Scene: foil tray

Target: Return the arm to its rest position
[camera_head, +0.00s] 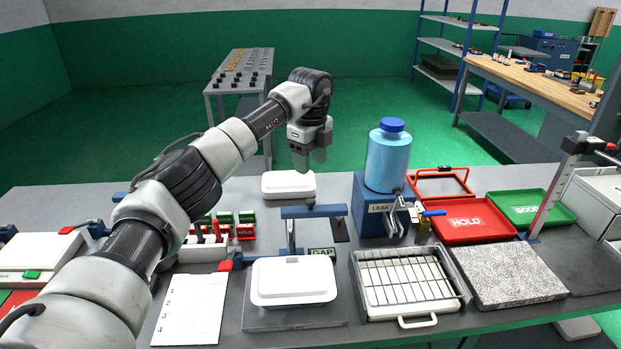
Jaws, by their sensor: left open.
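My left arm comes in from the lower left and reaches up across the bench. My left gripper (309,160) points down above the rear of the bench, over a white lidded tray (289,185) near the back edge. It is open, and nothing shows between its fingers. The fingers look close above that tray; I cannot tell the exact gap. A second white lidded tray (293,282) sits on a grey plate (296,319) at the front middle. My right gripper does not show.
A blue bottle (387,160) stands on a blue "LEAK" stand (373,213). A wire rack tray (407,282), a granite slab (507,274), a red "HOLD" tray (470,222) and a green "GOOD" tray (530,208) fill the right. A paper sheet (190,309) lies front left.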

